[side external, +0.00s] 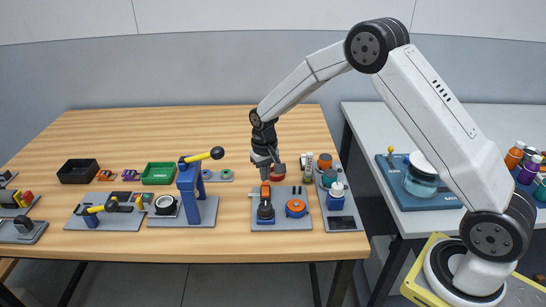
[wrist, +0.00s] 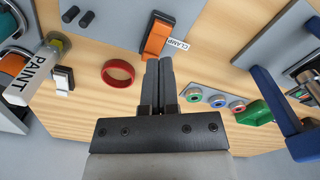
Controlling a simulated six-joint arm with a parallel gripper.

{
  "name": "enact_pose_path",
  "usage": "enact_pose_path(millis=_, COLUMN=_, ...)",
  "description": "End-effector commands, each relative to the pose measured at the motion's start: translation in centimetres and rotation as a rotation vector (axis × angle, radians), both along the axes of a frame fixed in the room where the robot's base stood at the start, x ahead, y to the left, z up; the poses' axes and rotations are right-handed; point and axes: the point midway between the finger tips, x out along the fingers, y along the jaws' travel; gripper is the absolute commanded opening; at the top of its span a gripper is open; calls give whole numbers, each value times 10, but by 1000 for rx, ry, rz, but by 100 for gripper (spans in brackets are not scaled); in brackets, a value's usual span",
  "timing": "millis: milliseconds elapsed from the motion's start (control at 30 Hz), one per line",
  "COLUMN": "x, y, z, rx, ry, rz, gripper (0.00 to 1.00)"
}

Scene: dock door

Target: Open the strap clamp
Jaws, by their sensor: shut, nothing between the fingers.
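The strap clamp has an orange lever (wrist: 157,38) on a grey plate, with a white "CLAMP" label (wrist: 178,43) beside it in the wrist view. In the side view the clamp (side external: 265,208) shows as an orange and dark piece on a grey plate near the table's front edge. My gripper (wrist: 160,64) is shut and empty, its fingertips just short of the lever's near end in the wrist view. In the side view my gripper (side external: 265,176) points down right above the clamp. I cannot tell whether the fingertips touch the lever.
An orange round knob with a blue base (side external: 296,208) sits right of the clamp on the same plate. A red ring (wrist: 118,73) lies on the wood nearby. The table's back (side external: 190,125) is free.

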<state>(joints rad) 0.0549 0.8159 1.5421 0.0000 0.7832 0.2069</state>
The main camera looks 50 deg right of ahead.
Motion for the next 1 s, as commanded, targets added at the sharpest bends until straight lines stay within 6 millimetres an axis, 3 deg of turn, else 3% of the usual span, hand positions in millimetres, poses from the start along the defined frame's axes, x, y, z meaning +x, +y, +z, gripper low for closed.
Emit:
enact_pose_path(millis=400, x=0, y=0, z=23, rx=0, ry=0, rz=0, gripper=0)
enact_pose_path(millis=1000, x=-6, y=1, z=29, rx=0, ry=-7, rz=8, gripper=0)
